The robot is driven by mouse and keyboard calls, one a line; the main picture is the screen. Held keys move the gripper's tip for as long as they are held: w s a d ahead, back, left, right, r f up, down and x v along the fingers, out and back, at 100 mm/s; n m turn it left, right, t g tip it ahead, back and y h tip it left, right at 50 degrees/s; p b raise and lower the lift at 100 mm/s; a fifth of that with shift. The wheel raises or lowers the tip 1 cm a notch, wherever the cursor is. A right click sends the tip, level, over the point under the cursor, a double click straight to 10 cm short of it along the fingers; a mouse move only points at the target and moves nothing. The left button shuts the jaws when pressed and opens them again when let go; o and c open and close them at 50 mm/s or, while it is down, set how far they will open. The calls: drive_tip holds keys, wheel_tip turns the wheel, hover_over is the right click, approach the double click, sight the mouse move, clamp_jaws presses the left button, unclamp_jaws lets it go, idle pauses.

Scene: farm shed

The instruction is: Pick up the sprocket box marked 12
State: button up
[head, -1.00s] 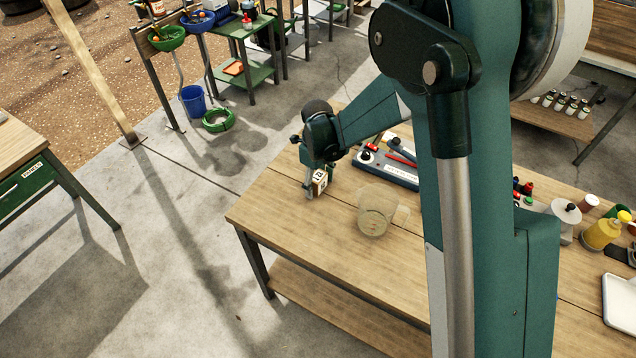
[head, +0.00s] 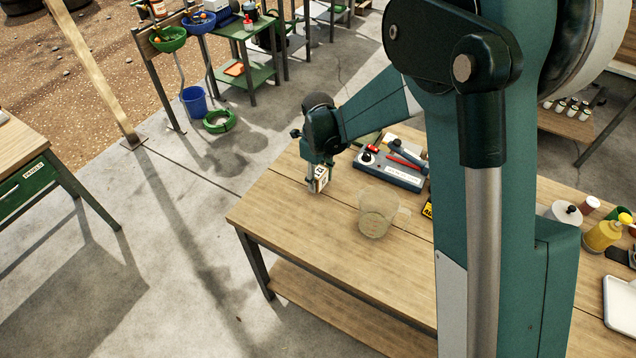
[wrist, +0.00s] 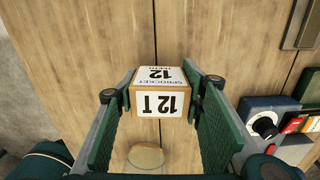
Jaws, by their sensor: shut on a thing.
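The sprocket box (wrist: 160,78) is a small cardboard box with white labels reading "SPROCKET 12" and "12 T". In the wrist view it sits between the two fingers of my gripper (wrist: 160,98), which press on its sides. In the head view the box (head: 318,179) hangs in my gripper (head: 316,176) over the far left part of the wooden table (head: 290,215). Its lower edge looks close to the tabletop; I cannot tell the exact gap.
A clear jug (head: 378,212) stands just right of the box. A yellow bottle (head: 602,235) and a white tray (head: 620,302) are at the right. The table's front left is clear.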

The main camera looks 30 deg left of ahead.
sight(318, 171)
drive_tip(key=shift+r, duration=3.55)
